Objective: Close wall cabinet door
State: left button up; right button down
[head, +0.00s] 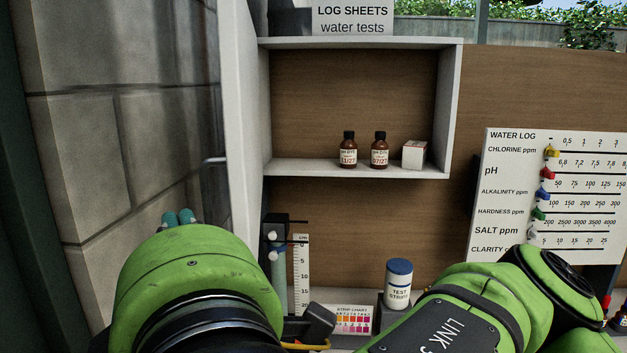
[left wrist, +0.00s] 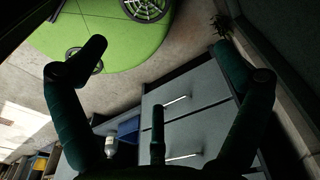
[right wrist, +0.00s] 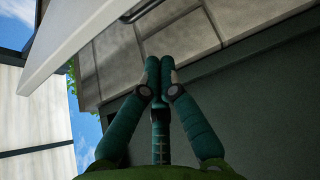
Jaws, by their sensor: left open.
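The wall cabinet (head: 448,110) has a white frame and stands open. Its white door (head: 242,90) is swung out on the left, seen nearly edge-on; in the right wrist view the door (right wrist: 85,42) crosses the upper left. The door's metal handle (head: 213,161) faces the stone wall and also shows in the right wrist view (right wrist: 150,12). My right gripper (head: 180,217) is left of and below the handle, on the wall side of the door. Its teal fingers (right wrist: 160,72) are together, empty, and appear apart from the door. My left gripper (left wrist: 160,50) is open and empty, low over the floor.
The stone wall (head: 75,140) stands close on the left. Two brown bottles (head: 348,150) and a small white box (head: 414,154) are in the cabinet. A test strips tub (head: 398,285) stands below. Grey drawers (left wrist: 185,115) are under my left gripper.

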aim_at(211, 212)
pick_arm(q)
jog(key=r+p, duration=0.1)
jog(key=a+r+p, duration=0.1)
jog(key=r+p, duration=0.2)
jog(key=r, duration=0.1)
jog(key=shift+a+r+p, duration=0.25)
jog(key=shift+a+p, duration=0.05)
pick_arm(e)
jog(key=w, duration=0.2)
jog(key=w+d, duration=0.1)
jog(key=w, duration=0.1)
jog(key=shift+w, duration=0.25)
pick_arm(q)
jog(key=shift+f, duration=0.1)
pick_arm(e)
jog(key=shift+d, duration=0.1)
